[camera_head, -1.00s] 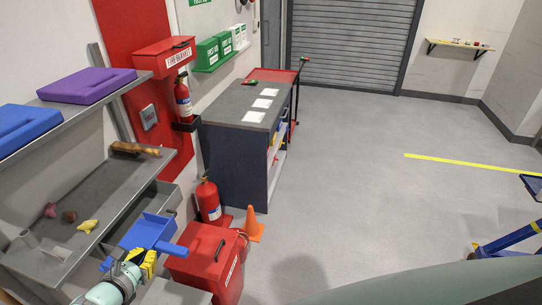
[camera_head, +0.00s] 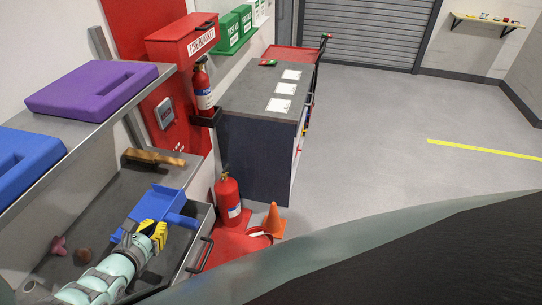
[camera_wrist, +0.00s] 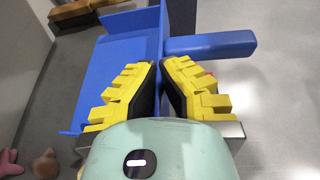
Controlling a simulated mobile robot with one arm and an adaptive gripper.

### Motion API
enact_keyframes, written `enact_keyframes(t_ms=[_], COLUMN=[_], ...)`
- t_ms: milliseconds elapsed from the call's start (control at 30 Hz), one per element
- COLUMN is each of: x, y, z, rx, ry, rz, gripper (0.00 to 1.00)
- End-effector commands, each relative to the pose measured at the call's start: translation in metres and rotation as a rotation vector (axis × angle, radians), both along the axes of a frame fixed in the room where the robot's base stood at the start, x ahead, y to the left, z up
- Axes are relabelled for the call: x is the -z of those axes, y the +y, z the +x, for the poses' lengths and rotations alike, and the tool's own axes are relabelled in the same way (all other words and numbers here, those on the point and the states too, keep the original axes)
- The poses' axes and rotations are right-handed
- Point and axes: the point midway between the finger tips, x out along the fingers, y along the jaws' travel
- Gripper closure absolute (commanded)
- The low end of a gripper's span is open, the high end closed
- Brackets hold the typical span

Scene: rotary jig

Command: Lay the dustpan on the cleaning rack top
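The blue dustpan (camera_head: 152,203) is in the head view above the grey middle shelf (camera_head: 100,210) of the rack at left, its handle (camera_head: 184,220) pointing right. In the wrist view the dustpan (camera_wrist: 115,50) lies left of the fingers and its handle (camera_wrist: 210,44) sticks out right. My gripper (camera_head: 158,228) has its yellow fingers closed around the dustpan's wall near the handle; the fingertips (camera_wrist: 160,62) are close together there. I cannot tell whether the pan touches the shelf. The upper shelf (camera_head: 110,122) holds a purple case and a blue case.
A wooden brush (camera_head: 152,158) lies at the shelf's far end. Small pink (camera_head: 58,246) and brown (camera_head: 82,255) items lie near my arm. The upper shelf overhangs at left.

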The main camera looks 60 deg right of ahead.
Motion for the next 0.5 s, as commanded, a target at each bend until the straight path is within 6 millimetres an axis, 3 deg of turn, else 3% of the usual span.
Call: enact_keyframes(t_ms=[500], x=[0.010], y=[-0.007], z=[0.080], rx=[0.009], ry=[-0.007], rz=[0.001], gripper=[1.00])
